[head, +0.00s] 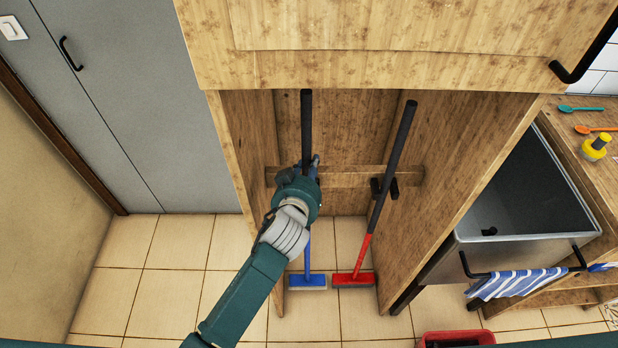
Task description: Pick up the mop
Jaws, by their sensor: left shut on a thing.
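A blue long-handled mop (307,281), with a black upper grip and a flat blue head, stands upright in the open wooden shelving bay. Its head is at floor level. My left gripper (311,166) is shut on the blue mop's handle around mid-height, and the gripper and wrist hide that part of the handle. A similar red long-handled tool (364,252) leans to its right, tilted, passing by a black holder on the crossbar. From here I cannot tell whether each head is a mop or a brush. My right gripper is not in view.
The bay's wooden side walls (455,165) and crossbar (345,176) enclose the handles, with a wooden panel above. A metal sink (525,247) with a striped towel (520,284) stands right. A red bin (456,339) is on the floor. Tiled floor is clear at left.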

